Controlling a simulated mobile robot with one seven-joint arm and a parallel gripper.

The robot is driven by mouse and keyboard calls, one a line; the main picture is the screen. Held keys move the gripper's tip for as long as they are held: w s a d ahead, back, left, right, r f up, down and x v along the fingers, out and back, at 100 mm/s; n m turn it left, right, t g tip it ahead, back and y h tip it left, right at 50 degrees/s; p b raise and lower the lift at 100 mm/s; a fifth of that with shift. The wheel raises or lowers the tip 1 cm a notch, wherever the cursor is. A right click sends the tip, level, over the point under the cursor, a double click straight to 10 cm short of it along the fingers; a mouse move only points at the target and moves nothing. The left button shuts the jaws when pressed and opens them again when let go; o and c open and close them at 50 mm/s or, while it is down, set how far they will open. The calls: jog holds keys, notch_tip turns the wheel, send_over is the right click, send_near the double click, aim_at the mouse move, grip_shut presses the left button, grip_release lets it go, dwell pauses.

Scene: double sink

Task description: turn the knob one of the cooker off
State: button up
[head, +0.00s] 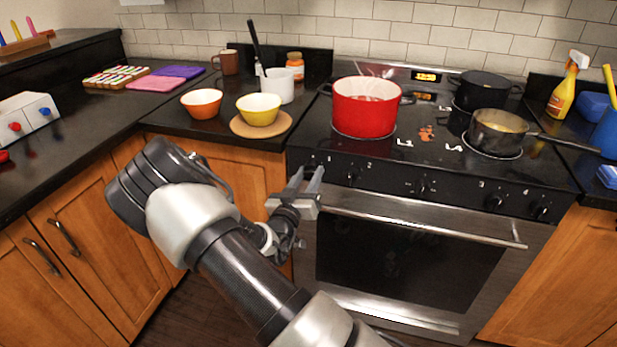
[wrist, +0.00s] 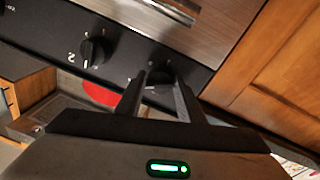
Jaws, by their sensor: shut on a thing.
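The cooker (head: 440,150) is black and steel, with a row of black knobs along its front panel. My gripper (head: 306,174) is at the left end of that panel. In the wrist view, its two fingers (wrist: 160,88) reach onto the panel and are shut on knob one (wrist: 158,92), the dark round knob between them. Knob one is mostly hidden by the fingers, so its pointer angle cannot be read. Knob two (wrist: 94,50), marked "2", is beside it and untouched; it also shows in the head view (head: 352,178).
A red pot (head: 365,108) stands on the front left burner, with a steel pan (head: 492,130) and a dark pot (head: 483,88) at the right. The oven door handle (head: 420,212) sticks out below the knobs. Bowls (head: 202,102) stand on the left counter.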

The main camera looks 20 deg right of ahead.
jog(key=n, duration=0.7)
jog(key=shift+t+y, duration=0.3)
jog(key=shift+t, duration=0.1)
jog(key=n+y, duration=0.1)
jog(key=n, duration=0.5)
jog(key=shift+s+n, duration=0.15)
jog(key=shift+n, duration=0.15)
jog(key=shift+d, duration=0.1)
jog(key=o, duration=1)
jog(key=shift+o, duration=0.2)
jog(key=shift+p, duration=0.3)
jog(key=p+v, duration=0.1)
jog(key=v, duration=1.6)
jog(key=shift+s+f+p, duration=0.15)
jog(key=shift+f+p, duration=0.1)
jog(key=shift+p, duration=0.05)
